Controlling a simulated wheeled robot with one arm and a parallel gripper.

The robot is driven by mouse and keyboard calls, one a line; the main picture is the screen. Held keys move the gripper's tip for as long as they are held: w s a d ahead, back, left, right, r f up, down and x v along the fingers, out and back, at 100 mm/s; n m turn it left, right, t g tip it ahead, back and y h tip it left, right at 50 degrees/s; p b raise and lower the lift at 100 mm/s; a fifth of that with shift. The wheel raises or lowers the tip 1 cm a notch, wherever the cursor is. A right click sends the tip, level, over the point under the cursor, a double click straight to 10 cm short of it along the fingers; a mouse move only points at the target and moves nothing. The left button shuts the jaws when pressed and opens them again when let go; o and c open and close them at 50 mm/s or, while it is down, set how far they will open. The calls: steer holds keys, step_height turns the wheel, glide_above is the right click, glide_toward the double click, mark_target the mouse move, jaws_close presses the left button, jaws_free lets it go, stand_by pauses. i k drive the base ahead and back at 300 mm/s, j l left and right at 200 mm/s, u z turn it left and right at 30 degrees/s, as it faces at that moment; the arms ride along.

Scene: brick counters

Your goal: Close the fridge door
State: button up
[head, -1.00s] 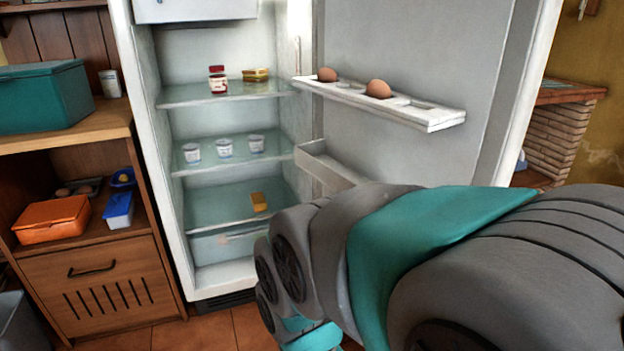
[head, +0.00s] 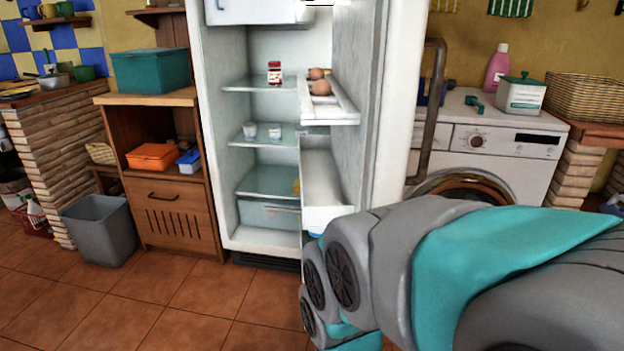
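The fridge (head: 210,130) stands open in the middle of the head view, its lit shelves showing. Its door (head: 405,95) is on the right side, swung outward and seen at a steep angle. A long dark bar handle (head: 432,110) stands out from the door's outer side. The door's inner racks hold eggs (head: 321,87) in the upper one; the lower bin (head: 321,185) hangs in front of part of the interior. My arm reaches in from the lower right, in front of the door's lower part. My gripper is not in view.
A washing machine (head: 485,150) stands to the right, behind the door. A wooden cabinet (head: 172,215) stands left of the fridge, with a grey bin (head: 102,230) beside it. The tiled floor (head: 190,310) in front is clear at the left.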

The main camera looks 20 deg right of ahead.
mark_target(378, 46)
steer(key=l+u, duration=0.2)
steer(key=l, duration=0.9)
steer(key=l+u, duration=0.25)
steer(key=l, duration=0.85)
steer(key=k+j, duration=0.25)
steer(key=j, duration=0.15)
steer(key=k+j+u, duration=0.15)
steer(key=k+j, duration=0.4)
steer(key=j, duration=0.2)
steer(key=u, duration=0.05)
